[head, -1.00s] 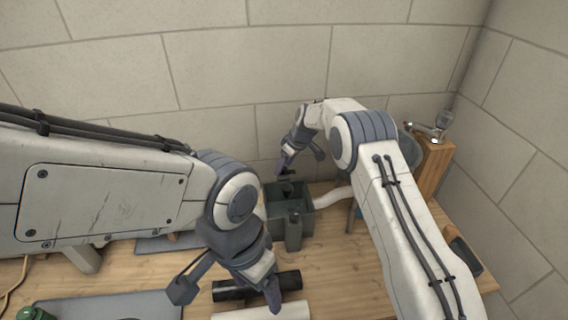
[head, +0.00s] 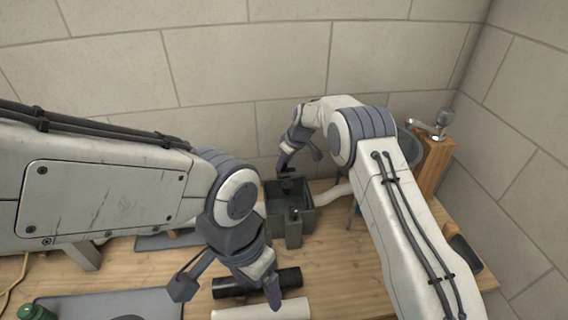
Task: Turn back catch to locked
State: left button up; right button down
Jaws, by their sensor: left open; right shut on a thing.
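A dark grey open box (head: 291,229) stands on the wooden bench near the back wall. The back catch (head: 289,172), a small dark piece, shows at the box's back edge, and its exact angle is too small to read. My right gripper (head: 283,161) points down at that back edge and is shut on the catch, its fingertips small and partly hidden. A second dark knob (head: 294,212) shows at the front of the box. My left gripper (head: 270,292) is lower, in front of the box, open and empty above the dark and white pipes.
A black pipe (head: 230,288) and a white pipe (head: 262,311) lie in front of the box. A white curved pipe (head: 332,195) lies right of it. A wooden block with a metal tap (head: 435,130) stands at the back right. A green object (head: 36,312) is at lower left.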

jog(key=m+t+h, duration=0.1)
jog(key=m, duration=0.3)
jog(key=shift+s+a, duration=0.1)
jog(key=shift+m+h+b, duration=0.3)
jog(key=shift+m+h, duration=0.1)
jog(key=shift+m, duration=0.6)
jog(key=m+b, duration=0.1)
jog(key=m+h+b, duration=0.1)
jog(key=m, duration=0.1)
jog(key=shift+a+f+m+t, duration=0.1)
jog(key=shift+a+m+t, duration=0.1)
jog(key=shift+m+t, duration=0.1)
jog(key=m+h+b, duration=0.1)
jog(key=m, duration=0.1)
jog(key=shift+m+h+b, duration=0.3)
jog(key=shift+m, duration=0.1)
jog(key=shift+a+m+h, duration=0.1)
jog(key=shift+m+h, duration=0.3)
jog(key=shift+m, duration=0.7)
jog(key=shift+m+g+h, duration=0.3)
jog(key=shift+m+g, duration=0.1)
jog(key=shift+m, duration=0.5)
jog(key=c, duration=0.5)
grip_release()
